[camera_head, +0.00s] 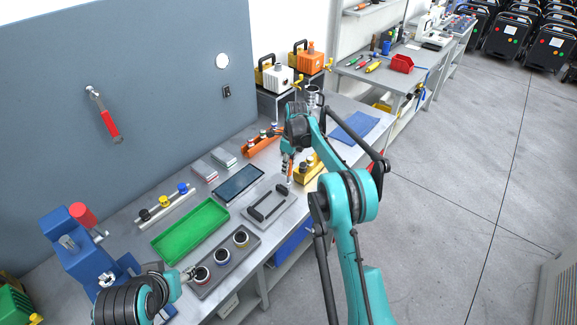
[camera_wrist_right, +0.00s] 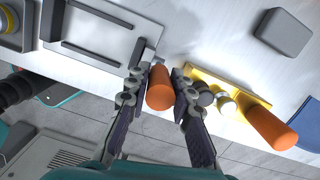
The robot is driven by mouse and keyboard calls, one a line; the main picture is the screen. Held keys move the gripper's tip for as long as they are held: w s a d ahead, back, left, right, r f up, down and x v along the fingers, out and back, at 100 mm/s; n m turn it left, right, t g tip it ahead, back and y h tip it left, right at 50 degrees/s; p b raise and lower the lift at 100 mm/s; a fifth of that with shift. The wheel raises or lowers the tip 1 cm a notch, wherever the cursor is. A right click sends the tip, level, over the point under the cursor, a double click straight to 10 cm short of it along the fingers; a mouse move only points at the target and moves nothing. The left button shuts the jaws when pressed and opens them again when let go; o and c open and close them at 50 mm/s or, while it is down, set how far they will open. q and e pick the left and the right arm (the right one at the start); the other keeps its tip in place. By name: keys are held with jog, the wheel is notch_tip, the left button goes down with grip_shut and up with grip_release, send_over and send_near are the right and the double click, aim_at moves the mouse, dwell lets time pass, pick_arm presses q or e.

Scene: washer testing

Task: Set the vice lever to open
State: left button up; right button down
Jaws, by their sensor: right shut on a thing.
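My right gripper (camera_head: 288,170) is far from the vice, over the front edge of the bench. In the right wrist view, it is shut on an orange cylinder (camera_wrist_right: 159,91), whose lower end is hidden.
A green tray (camera_head: 160,246) and a grey tray (camera_head: 250,234) with round cups lie near the vice. A dark tablet (camera_head: 238,184), a grey plate with black handles (camera_head: 284,206) and a yellow rack (camera_wrist_right: 205,78) are nearer my right gripper. A panel (camera_head: 150,60) stands behind.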

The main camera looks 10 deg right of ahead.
jog(key=c, duration=1.3)
grip_release()
jog(key=shift+w+a, duration=0.1)
jog(key=r, duration=0.8)
jog(key=s+d+r, duration=0.1)
jog(key=r, duration=0.2)
jog(key=shift+d+r, duration=0.1)
jog(key=shift+r, duration=0.3)
